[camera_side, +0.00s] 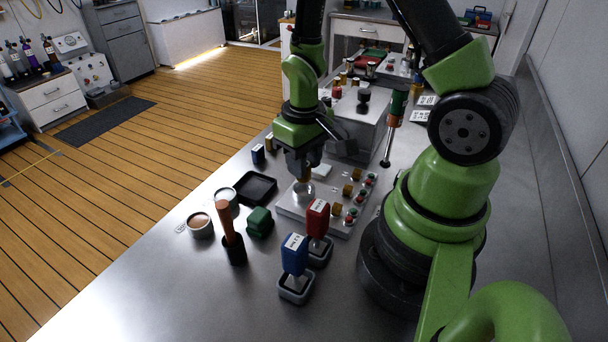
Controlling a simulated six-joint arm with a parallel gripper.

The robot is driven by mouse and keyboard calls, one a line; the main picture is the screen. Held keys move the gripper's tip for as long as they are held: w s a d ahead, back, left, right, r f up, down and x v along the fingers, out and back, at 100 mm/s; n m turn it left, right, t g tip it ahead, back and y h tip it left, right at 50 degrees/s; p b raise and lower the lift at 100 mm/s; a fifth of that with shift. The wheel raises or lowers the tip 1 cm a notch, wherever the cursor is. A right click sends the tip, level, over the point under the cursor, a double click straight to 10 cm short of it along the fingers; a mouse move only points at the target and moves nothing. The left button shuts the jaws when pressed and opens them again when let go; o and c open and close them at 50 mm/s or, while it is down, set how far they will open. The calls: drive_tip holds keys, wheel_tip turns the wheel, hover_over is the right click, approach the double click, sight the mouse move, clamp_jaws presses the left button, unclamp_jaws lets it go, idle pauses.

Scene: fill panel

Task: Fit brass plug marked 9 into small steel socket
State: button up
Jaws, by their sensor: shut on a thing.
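My gripper (303,172) points down over the left part of the grey steel panel (325,217). It is shut on a small brass-coloured piece, the brass plug (304,178), mostly hidden between the fingers. No number can be read on it. Right below it stands a pale round steel socket (303,194) on the panel. The plug appears to be at or just over the socket mouth; I cannot tell whether it is inside. Several other brass pieces (348,189) stand on the panel to the right, beside red and green buttons.
Red (317,218) and blue (294,252) handled stamps stand in front of the panel. A dark tray (256,187), green block (259,222), orange-handled tool (226,222) and round bowls (200,225) lie to the left. A grey box (355,118) stands behind. The front-left bench is clear.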

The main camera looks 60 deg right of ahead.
drive_tip(key=shift+f, duration=1.75)
drive_tip(key=shift+f, duration=0.15)
drive_tip(key=o, duration=1)
wheel_tip(320, 180, up, 12)
drive_tip(key=shift+r, duration=0.1)
drive_tip(key=shift+s+a+r+m+t+y, duration=0.15)
drive_tip(key=shift+s+a+r+t+y, duration=0.2)
drive_tip(key=shift+s+a+r+t, duration=1.55)
drive_tip(key=shift+s+a+r+m+t+y, duration=0.25)
drive_tip(key=shift+s+a+r+t, duration=0.45)
drive_tip(key=shift+r, duration=2.35)
drive_tip(key=shift+s+a+r+m+t+y, duration=0.1)
drive_tip(key=shift+s+a+r+t+y, duration=0.3)
drive_tip(key=shift+s+a+r+t, duration=1.5)
